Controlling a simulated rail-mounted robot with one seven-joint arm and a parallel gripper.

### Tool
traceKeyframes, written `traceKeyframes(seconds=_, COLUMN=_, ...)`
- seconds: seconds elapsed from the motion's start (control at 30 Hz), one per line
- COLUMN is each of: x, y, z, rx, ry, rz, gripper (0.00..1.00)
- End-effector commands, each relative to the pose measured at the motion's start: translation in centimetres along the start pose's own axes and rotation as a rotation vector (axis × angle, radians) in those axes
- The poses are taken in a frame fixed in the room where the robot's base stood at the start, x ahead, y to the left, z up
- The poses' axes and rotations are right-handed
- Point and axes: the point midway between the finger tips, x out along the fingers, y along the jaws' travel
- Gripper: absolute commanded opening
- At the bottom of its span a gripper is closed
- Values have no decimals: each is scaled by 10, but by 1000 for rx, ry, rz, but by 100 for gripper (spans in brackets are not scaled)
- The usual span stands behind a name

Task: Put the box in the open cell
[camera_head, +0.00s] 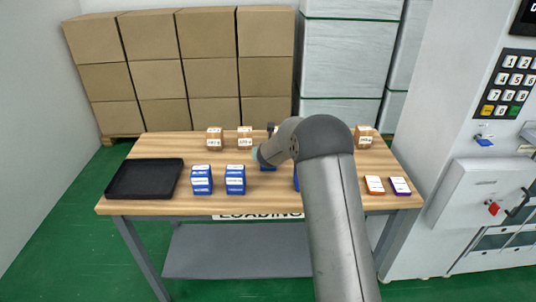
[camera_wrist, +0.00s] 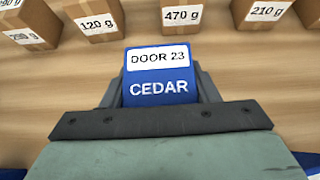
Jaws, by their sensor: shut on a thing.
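A blue box (camera_wrist: 158,90) with a white top label reading "DOOR 23" and the word "CEDAR" on its front is between the fingers of my gripper (camera_wrist: 160,86) in the wrist view. My gripper is shut on it, over the wooden table. In the head view my arm hides most of the gripper, and a bit of blue (camera_head: 268,168) shows beside it. The white machine (camera_head: 440,110) stands at the right, with a row of dark-fronted cells (camera_head: 500,240) low at its edge. I cannot tell which cell is open.
The table (camera_head: 140,148) holds a black tray (camera_head: 112,192), blue boxes (camera_head: 202,180) (camera_head: 236,180), an orange-edged box (camera_head: 374,185) and a purple-edged box (camera_head: 400,186). Brown weight-marked boxes (camera_head: 214,140) (camera_wrist: 95,22) line its back. A keypad (camera_head: 508,82) is on the machine. Cartons (camera_head: 155,80) stand behind.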

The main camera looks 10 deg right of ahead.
Motion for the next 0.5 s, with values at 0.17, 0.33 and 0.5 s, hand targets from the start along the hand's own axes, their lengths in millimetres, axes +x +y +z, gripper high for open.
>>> traceKeyframes(seconds=0.17, x=-1, y=0, z=1, rx=0, ry=-2, rz=0, gripper=25)
traceKeyframes(seconds=0.33, x=2, y=0, z=-2, rx=-1, ry=-2, rz=0, gripper=25)
traceKeyframes(seconds=0.5, x=1, y=0, z=-2, rx=-1, ry=-1, rz=0, gripper=76)
